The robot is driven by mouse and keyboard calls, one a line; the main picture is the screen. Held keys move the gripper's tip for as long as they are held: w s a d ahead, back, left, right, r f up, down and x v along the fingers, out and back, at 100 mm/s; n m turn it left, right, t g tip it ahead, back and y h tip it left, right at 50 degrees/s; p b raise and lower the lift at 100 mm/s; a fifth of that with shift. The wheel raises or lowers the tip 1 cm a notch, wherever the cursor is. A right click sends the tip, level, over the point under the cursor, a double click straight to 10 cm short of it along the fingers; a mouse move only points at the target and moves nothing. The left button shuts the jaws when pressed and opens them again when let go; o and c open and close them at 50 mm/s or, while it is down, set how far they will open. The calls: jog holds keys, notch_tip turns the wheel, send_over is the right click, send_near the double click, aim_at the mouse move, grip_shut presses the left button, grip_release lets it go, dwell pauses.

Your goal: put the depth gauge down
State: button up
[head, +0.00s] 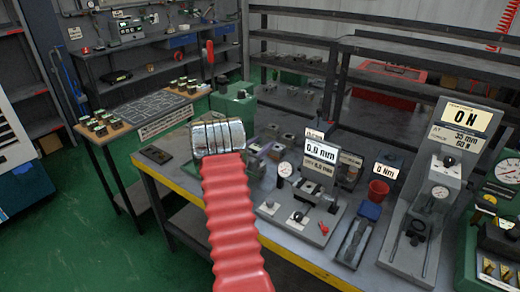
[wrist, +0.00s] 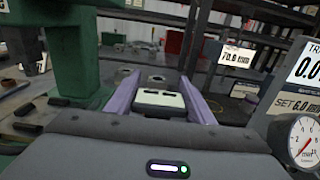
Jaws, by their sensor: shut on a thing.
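My gripper (wrist: 160,77) shows in the wrist view as two purple fingers, one on each side of a pale-topped block with two dark slots. I take this block to be the depth gauge (wrist: 160,100); its lower part is hidden by the gripper body. The fingers are shut on it. In the head view my red arm sleeve and metal wrist cover most of the gripper, and the held thing cannot be made out there. Whether it touches the bench below cannot be told.
The grey workbench (head: 293,257) has a yellow front edge. A green machine (wrist: 75,50) stands close on the left. On the right are a 0.0 mm display (head: 321,152) and a dial (wrist: 303,139).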

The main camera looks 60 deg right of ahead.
jog(key=shift+f, duration=0.65)
jog(key=shift+f, duration=0.4)
jog(key=o, duration=1.3)
jog(key=shift+c, duration=0.2)
jog(key=shift+r, duration=0.1)
jog(key=shift+r, duration=0.2)
jog(key=shift+a, duration=0.3)
jog(key=w+a, duration=0.2)
jog(key=a, duration=0.9)
jog(key=shift+a, duration=0.1)
